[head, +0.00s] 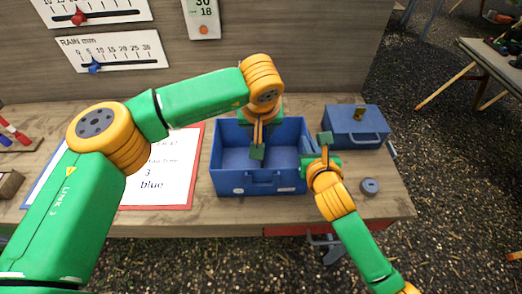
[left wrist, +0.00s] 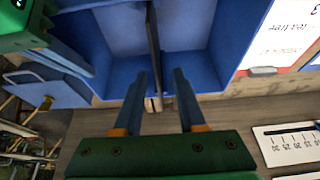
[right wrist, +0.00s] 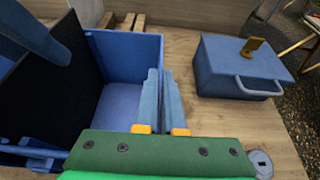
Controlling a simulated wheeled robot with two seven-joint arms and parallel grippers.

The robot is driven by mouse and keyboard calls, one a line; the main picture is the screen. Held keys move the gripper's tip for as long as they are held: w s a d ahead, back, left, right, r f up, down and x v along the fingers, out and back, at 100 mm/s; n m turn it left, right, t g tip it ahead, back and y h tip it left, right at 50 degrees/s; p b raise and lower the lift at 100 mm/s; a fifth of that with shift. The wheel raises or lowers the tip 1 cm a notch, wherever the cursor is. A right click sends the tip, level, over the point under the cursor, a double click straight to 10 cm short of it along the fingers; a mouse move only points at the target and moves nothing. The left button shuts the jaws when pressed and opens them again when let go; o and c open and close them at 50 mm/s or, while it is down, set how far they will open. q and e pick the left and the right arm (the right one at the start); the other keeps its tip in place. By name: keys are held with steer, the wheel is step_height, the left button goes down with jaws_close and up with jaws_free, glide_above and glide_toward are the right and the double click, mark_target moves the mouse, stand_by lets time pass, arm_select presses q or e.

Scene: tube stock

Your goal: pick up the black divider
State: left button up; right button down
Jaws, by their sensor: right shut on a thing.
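The black divider (left wrist: 152,45) stands upright inside the open blue crate (head: 230,183) and splits it into compartments. In the right wrist view it is the dark panel (right wrist: 60,90) at the left. My left gripper (head: 258,132) points down over the crate. In the left wrist view its fingers (left wrist: 158,85) are apart, one on each side of the divider; I see gaps between them and it. My right gripper (head: 323,153) is at the crate's right side. In the right wrist view its fingers (right wrist: 161,85) are close together on the crate's right wall (right wrist: 152,50).
A closed blue box (head: 350,128) with a handle and yellow latch stands right of the crate. A grey round piece (head: 369,187) lies near the table's right edge. A red-framed card (head: 170,175) lies left of the crate. The wooden table's front right is mostly clear.

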arm_select(q)
steer(key=x, duration=0.6)
steer(key=shift+s+d, duration=0.1)
steer(key=shift+d, duration=0.05)
steer(key=shift+f, duration=0.2)
stand_by(0.3)
jaws_close()
